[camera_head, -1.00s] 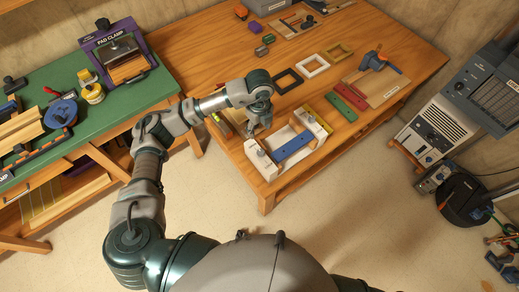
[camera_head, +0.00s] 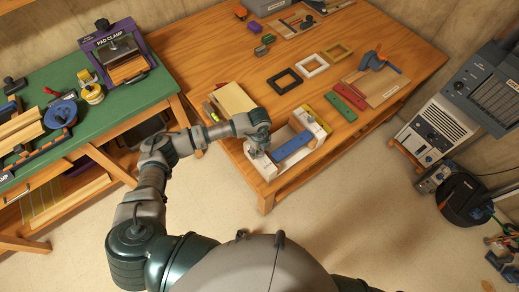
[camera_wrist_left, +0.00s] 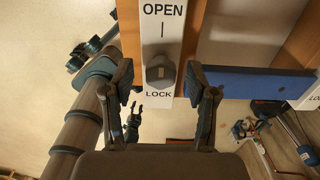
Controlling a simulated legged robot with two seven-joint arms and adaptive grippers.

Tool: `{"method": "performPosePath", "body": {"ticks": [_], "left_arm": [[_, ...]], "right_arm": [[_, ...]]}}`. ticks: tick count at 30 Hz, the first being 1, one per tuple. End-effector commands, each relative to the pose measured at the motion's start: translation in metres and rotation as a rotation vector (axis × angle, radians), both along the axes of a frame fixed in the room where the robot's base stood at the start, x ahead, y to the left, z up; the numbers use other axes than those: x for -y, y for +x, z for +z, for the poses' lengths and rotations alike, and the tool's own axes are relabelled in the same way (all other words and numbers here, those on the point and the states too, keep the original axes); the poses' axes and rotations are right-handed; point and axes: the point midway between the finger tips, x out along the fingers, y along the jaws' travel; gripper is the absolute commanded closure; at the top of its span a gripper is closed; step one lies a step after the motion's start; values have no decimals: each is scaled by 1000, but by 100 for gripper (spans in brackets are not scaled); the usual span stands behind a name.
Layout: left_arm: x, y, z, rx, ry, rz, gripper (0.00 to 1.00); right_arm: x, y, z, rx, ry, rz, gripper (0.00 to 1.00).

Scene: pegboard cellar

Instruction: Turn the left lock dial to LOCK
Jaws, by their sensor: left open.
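The left lock dial is a dark grey knob (camera_wrist_left: 160,72) on a white plate (camera_wrist_left: 161,22) marked OPEN above and LOCK below. Which word the knob points to is unclear. My left gripper (camera_wrist_left: 159,80) is open, with one finger on either side of the knob and gaps visible. In the head view my left gripper (camera_head: 257,152) is over the left white block (camera_head: 264,169) of the clamp fixture, and hides the dial. A blue bar (camera_head: 293,145) runs from there to the right white block (camera_head: 313,124). A small dark claw, apparently my right gripper (camera_wrist_left: 134,112), shows far below.
The fixture sits near the front edge of the wooden table (camera_head: 200,60). A pale wood block (camera_head: 235,98) stands behind my left wrist. Red and green bars (camera_head: 346,99), and black, white and yellow frames (camera_head: 311,66) lie farther back. Open floor (camera_head: 330,210) lies in front.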

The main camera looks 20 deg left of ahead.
Motion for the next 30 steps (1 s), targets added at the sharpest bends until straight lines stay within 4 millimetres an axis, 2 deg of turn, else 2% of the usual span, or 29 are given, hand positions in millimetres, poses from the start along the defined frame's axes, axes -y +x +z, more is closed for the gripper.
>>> {"method": "performPosePath", "body": {"ticks": [4,5,11,12,25,30], "left_arm": [[0,0,0,0,0,0,43],[0,0,0,0,0,0,48],[0,0,0,0,0,0,98],[0,0,0,1,-1,0,100],[0,1,0,2,-1,-81,100],[0,1,0,3,0,-199,100]], "right_arm": [[1,0,0,0,-1,1,60],[1,0,0,0,-1,1,60],[4,-1,0,-4,-5,2,60],[5,-2,0,-4,-6,2,60],[4,-3,-3,-17,-8,0,60],[-3,11,-1,-4,-1,-3,60]]}}
